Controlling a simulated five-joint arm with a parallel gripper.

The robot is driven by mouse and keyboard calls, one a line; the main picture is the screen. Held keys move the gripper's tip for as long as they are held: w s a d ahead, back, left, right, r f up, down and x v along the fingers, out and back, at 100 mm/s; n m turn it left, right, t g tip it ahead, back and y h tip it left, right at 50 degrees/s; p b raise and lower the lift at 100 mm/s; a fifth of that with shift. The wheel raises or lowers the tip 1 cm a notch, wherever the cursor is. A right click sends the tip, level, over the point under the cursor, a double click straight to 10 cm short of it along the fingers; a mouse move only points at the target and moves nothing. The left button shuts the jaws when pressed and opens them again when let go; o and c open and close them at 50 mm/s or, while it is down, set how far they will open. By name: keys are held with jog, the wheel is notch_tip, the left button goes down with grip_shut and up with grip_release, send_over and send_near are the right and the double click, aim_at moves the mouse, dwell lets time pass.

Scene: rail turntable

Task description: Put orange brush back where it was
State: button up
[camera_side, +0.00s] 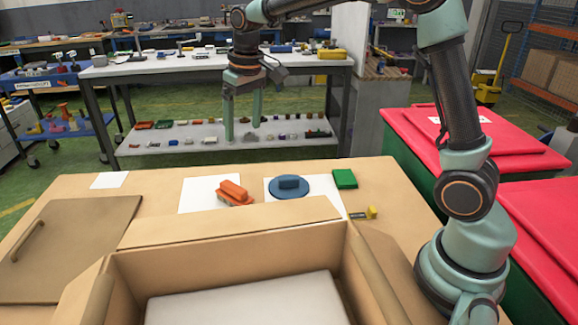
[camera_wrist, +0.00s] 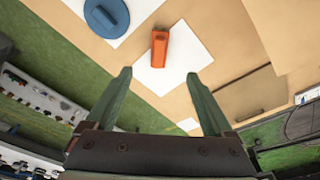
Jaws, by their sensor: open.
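The orange brush (camera_side: 234,192) lies on a white sheet (camera_side: 193,199) on the table, behind the open box. It also shows in the wrist view (camera_wrist: 159,48), on its white sheet (camera_wrist: 186,62). My gripper (camera_side: 243,137) is open and empty, raised above and beyond the brush in the side view. In the wrist view its two fingers (camera_wrist: 160,76) are spread apart, with the brush ahead between their directions. Nothing is between the fingers.
A blue round piece (camera_side: 289,187) lies on a second white sheet right of the brush. An open cardboard box (camera_side: 235,222) fills the front. A small white sheet (camera_side: 109,180) is at left.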

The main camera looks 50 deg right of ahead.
jog(key=s+r+t, duration=0.2)
jog(key=s+t, duration=0.1)
jog(key=s, duration=1.6)
jog(key=shift+t, duration=0.4)
